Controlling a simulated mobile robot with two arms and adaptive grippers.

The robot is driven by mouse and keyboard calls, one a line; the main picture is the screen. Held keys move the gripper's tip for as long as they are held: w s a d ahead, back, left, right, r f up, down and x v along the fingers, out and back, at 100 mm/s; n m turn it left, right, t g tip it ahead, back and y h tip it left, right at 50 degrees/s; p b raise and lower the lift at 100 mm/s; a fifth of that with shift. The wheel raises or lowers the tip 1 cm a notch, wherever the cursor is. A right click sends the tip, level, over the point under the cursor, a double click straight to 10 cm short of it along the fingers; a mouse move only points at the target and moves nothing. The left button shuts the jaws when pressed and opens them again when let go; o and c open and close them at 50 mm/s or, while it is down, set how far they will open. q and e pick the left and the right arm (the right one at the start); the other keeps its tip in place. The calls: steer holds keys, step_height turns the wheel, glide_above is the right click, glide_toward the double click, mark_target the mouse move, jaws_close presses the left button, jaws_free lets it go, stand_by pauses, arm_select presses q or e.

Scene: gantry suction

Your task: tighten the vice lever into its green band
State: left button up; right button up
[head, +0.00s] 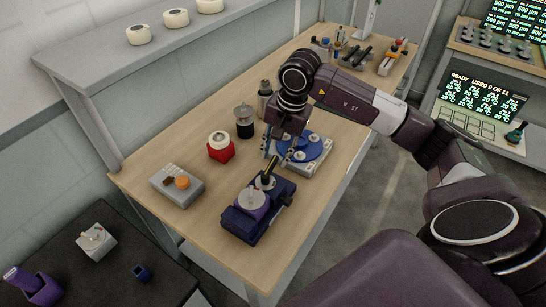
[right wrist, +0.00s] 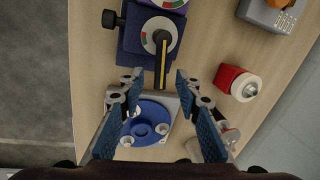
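The dark blue vice (head: 240,224) stands near the front of the wooden bench. Its lever (head: 269,168) is a black bar with a yellow stripe. In the right wrist view the lever (right wrist: 161,62) runs from a round white dial (right wrist: 150,40) toward my gripper. Coloured bands, green among them, show on the dial's edge; the lever is outside the green visible there. My right gripper (right wrist: 158,78) is open, its fingertips on either side of the lever's free end, with gaps both sides. In the head view the right gripper (head: 281,152) is just above the lever. My left gripper is not in view.
A blue round fixture on a pale base (head: 318,152) stands close behind the vice. A red block with a white top (head: 221,150), a grey box with an orange knob (head: 178,186) and a dark jar (head: 244,128) stand to the left. Bare bench lies left of the vice.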

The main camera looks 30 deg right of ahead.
mark_target(273, 163)
steer(key=shift+w+a+f+p, duration=0.1)
steer(key=shift+w+f+p, duration=0.05)
steer(key=shift+f, duration=0.65)
steer(key=shift+w+a+f+p, duration=0.1)
steer(key=shift+f+p, duration=0.05)
steer(key=shift+f, duration=0.6)
steer(key=shift+c, duration=0.4)
jaws_close()
